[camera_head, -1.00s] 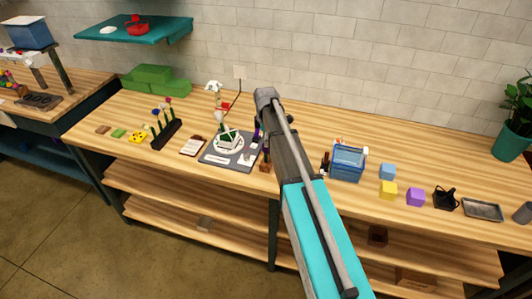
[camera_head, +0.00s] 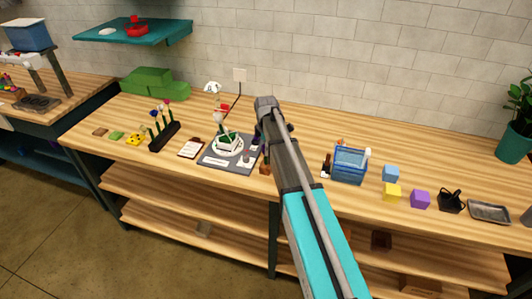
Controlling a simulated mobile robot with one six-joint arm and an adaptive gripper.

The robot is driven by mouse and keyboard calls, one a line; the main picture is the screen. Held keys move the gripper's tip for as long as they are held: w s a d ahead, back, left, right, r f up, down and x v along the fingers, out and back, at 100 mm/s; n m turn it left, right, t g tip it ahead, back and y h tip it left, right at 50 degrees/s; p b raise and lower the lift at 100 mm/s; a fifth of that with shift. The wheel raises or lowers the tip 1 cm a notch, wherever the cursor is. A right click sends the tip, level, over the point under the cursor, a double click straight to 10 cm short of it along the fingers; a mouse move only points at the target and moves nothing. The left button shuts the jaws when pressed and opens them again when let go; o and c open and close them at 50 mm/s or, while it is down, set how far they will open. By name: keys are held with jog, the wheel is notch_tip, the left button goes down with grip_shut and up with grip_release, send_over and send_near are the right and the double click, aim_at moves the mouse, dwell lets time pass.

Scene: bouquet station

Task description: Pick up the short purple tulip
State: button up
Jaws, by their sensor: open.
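Several flowers stand in a dark rack (camera_head: 164,138) on the left half of the bench. I cannot tell which is the short purple tulip. My arm reaches up over the bench centre and bends down at its far end. My gripper (camera_head: 258,140) is mostly hidden behind the arm, above the right edge of a grey mat (camera_head: 215,163). It is open, apart from the rack and to its right. A white and green vase-like thing (camera_head: 227,141) stands on the mat.
A clipboard (camera_head: 191,148) lies between rack and mat. Right of my arm are a blue basket (camera_head: 349,166), blue, yellow and purple cubes (camera_head: 420,199), a dark caddy (camera_head: 451,201) and a metal tray (camera_head: 489,212).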

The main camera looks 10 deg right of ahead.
jog(key=c, duration=0.9)
jog(key=shift+r, duration=0.2)
notch_tip(320, 180, up, 2)
jog(key=shift+r+p, duration=0.1)
jog(key=shift+p, duration=1.1)
jog(key=s+r+p, duration=0.3)
jog(key=r+p, duration=0.2)
jog(key=s+r+p, duration=0.2)
jog(key=shift+s+a+r, duration=0.1)
jog(key=shift+s+r, duration=0.05)
jog(key=shift+s, duration=0.2)
jog(key=shift+c, duration=0.4)
jog(key=s+r+p, duration=0.3)
jog(key=s, duration=0.5)
jog(key=shift+s+a+p, duration=0.15)
jog(key=shift+p, duration=0.15)
